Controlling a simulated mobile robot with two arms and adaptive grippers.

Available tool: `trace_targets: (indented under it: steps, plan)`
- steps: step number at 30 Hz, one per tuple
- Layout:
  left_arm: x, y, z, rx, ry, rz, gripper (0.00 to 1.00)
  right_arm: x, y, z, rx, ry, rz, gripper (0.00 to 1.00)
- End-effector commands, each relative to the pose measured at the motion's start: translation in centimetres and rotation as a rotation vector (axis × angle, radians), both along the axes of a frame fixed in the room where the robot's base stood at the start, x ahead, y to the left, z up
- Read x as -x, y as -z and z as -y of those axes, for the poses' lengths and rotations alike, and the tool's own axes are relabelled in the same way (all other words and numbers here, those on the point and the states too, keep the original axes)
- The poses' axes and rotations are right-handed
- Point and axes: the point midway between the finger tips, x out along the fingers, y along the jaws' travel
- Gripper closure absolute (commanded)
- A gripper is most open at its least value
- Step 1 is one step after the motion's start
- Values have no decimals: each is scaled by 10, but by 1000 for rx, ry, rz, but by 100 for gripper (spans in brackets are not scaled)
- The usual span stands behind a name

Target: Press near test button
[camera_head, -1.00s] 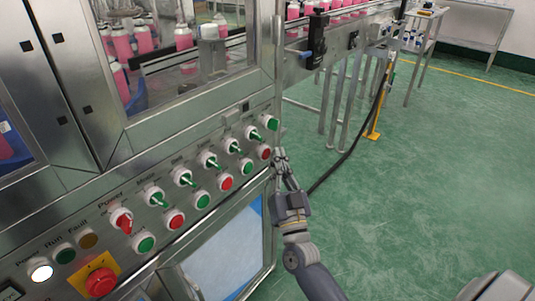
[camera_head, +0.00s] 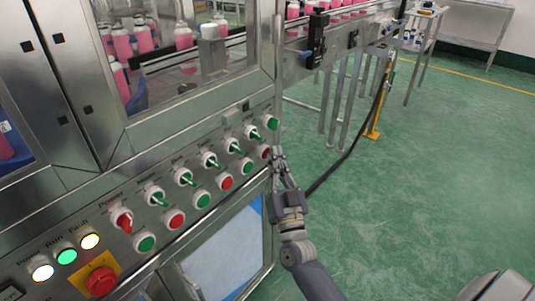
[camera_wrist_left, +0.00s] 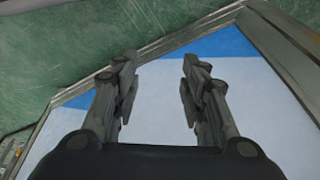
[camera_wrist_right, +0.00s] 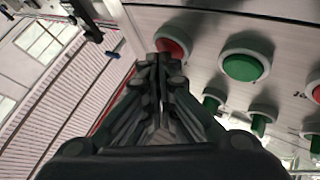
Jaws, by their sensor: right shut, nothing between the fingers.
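The control panel has a row of buttons and green switches; I cannot read which button is the test one. My right gripper (camera_head: 278,153) is shut and empty at the panel's right end. Its fingertips are at the end red button (camera_head: 265,152). In the right wrist view the closed fingertips (camera_wrist_right: 160,60) partly cover that red button (camera_wrist_right: 174,47), and contact is hard to tell. A green button (camera_wrist_right: 243,62) is beside it. My left gripper (camera_wrist_left: 158,75) is open and empty in its wrist view, over a blue and white panel (camera_wrist_left: 160,115).
The lamps Power (camera_head: 42,272), Run (camera_head: 67,256) and Fault (camera_head: 90,241) are lit. A red emergency-type button (camera_head: 100,281) sits at the lower left. A conveyor with pink bottles (camera_head: 293,12) runs behind. Green floor (camera_head: 430,180) to the right is clear.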

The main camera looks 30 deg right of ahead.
Motion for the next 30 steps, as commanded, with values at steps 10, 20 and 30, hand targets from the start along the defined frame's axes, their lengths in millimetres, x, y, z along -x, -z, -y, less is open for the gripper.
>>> trace_targets:
  steps: [10, 20, 30]
  plan:
    - [2, 4, -1, -2, 0, -9, 60, -2, 0, -1, -1, 0, 0, 100]
    - [-2, 7, -1, -1, 0, 1, 60, 7, -1, 3, 1, 0, -1, 100]
    - [1, 26, -1, -3, 2, -14, 60, 14, 0, 6, -1, 0, 0, 100]
